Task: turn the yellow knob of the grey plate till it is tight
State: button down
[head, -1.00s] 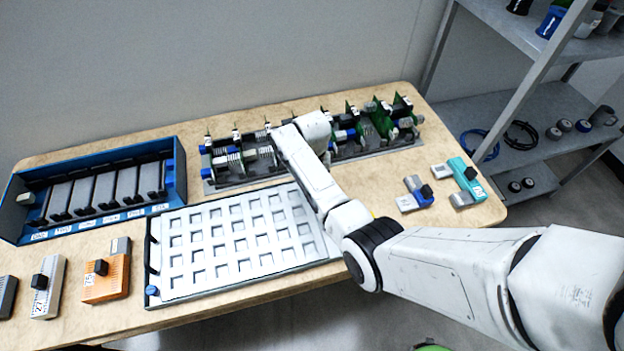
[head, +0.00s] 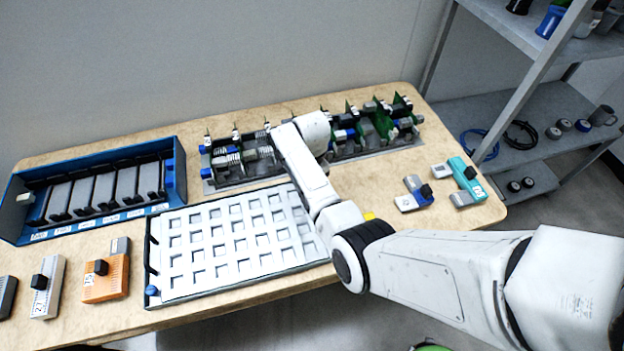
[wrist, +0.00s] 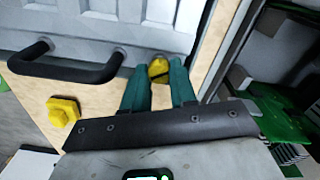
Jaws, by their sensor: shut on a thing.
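The grey plate (head: 235,238) with rows of square recesses lies on the table in the head view, its right end behind my arm. Its panelled surface (wrist: 40,18) and a black handle (wrist: 70,68) also show in the wrist view. The yellow knob (wrist: 157,68) sits at the plate's edge between my green fingertips. My gripper (wrist: 160,76) is shut on this knob, one finger on each side. The fingers hide part of the knob. In the head view my arm hides the gripper and this knob.
Another yellow piece (wrist: 63,110) lies on the wood beside the handle. A blue knob (head: 152,290) is at the plate's left end. A blue rack (head: 178,165) stands left and a board assembly (head: 208,187) behind. Small modules, one orange (head: 107,284), lie left and right.

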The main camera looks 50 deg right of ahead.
jog(key=m, duration=0.4)
jog(key=shift+w+r+m, duration=0.2)
jog(key=shift+r+m, duration=0.05)
jog(key=shift+m, duration=0.05)
jog(key=m, duration=0.4)
jog(key=shift+m, duration=0.3)
jog(key=m, duration=0.4)
jog(key=shift+m+b, duration=0.3)
jog(key=m, duration=0.3)
jog(key=shift+m+b, duration=0.3)
jog(key=shift+b, duration=0.05)
jog(key=m+b, duration=0.2)
jog(key=shift+f+m, duration=0.25)
jog(key=shift+m, duration=0.05)
jog(key=m+b, duration=0.2)
jog(key=b, duration=0.1)
jog(key=shift+a+f+b, duration=0.1)
jog(key=shift+f+b, duration=0.05)
jog(key=shift+b, duration=0.15)
jog(key=m+b, duration=0.1)
jog(key=b, duration=0.4)
jog(key=shift+m, duration=0.4)
jog(key=shift+s+m+b, duration=0.1)
jog(key=shift+m+b, duration=0.3)
jog(key=shift+b, duration=0.7)
jog(key=shift+r+b, duration=0.35)
jog(key=shift+b, duration=0.1)
